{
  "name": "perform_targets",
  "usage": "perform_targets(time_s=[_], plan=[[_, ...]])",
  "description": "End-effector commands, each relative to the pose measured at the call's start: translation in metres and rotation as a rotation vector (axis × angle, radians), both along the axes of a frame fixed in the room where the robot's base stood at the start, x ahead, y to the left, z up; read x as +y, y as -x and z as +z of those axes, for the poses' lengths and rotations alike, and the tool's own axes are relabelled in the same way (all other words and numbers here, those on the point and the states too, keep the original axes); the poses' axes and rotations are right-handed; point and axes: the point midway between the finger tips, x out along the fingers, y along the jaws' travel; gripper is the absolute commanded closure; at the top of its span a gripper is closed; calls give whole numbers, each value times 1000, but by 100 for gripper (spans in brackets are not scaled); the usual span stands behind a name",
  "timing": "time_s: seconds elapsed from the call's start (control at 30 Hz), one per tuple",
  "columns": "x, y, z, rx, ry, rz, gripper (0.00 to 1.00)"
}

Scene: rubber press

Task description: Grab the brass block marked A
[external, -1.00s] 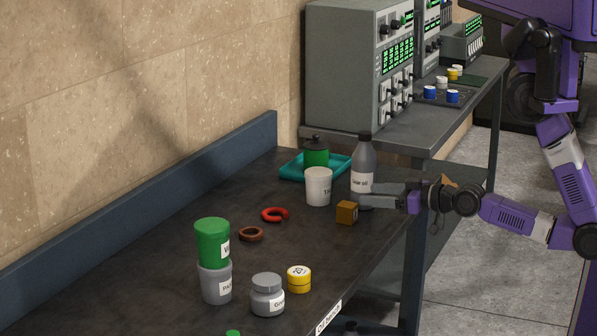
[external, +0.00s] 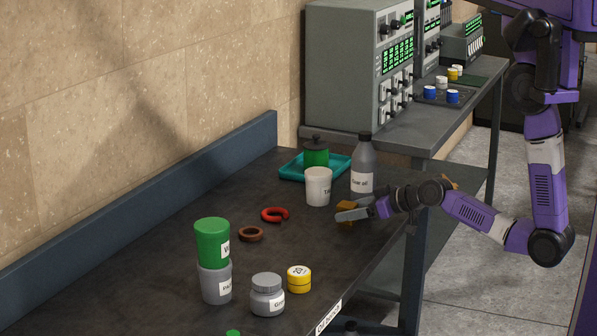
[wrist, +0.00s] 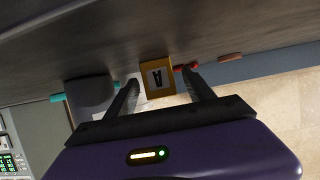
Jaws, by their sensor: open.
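The brass block (external: 345,206) sits near the right edge of the dark bench, partly hidden behind my fingers in the external view. In the wrist view the block (wrist: 156,78) shows a white label marked A. My gripper (external: 352,213) is low over the bench at the block. In the wrist view the two fingers of my gripper (wrist: 158,83) are apart, with the block in line with the gap between them, toward their tips. I cannot tell whether either finger touches it.
A white cup (external: 318,187) and a grey bottle (external: 363,165) stand just behind the block. A teal tray (external: 291,169) with a green jar (external: 316,155) is further back. A red horseshoe-shaped piece (external: 274,215) and a brown ring (external: 251,234) lie left. The bench in front of the block is clear.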

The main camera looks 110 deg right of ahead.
Motion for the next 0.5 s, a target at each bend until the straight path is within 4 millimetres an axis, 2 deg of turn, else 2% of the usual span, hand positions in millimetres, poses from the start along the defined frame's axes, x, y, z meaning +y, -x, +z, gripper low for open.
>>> perform_targets(time_s=[0.13, 0.37, 0.4, 0.5], plan=[[-9, -9, -4, -1, 1, 0, 38], [-10, -10, -6, 0, 1, 0, 38], [-10, -10, -6, 0, 1, 0, 40], [-10, -10, -6, 0, 1, 0, 60]])
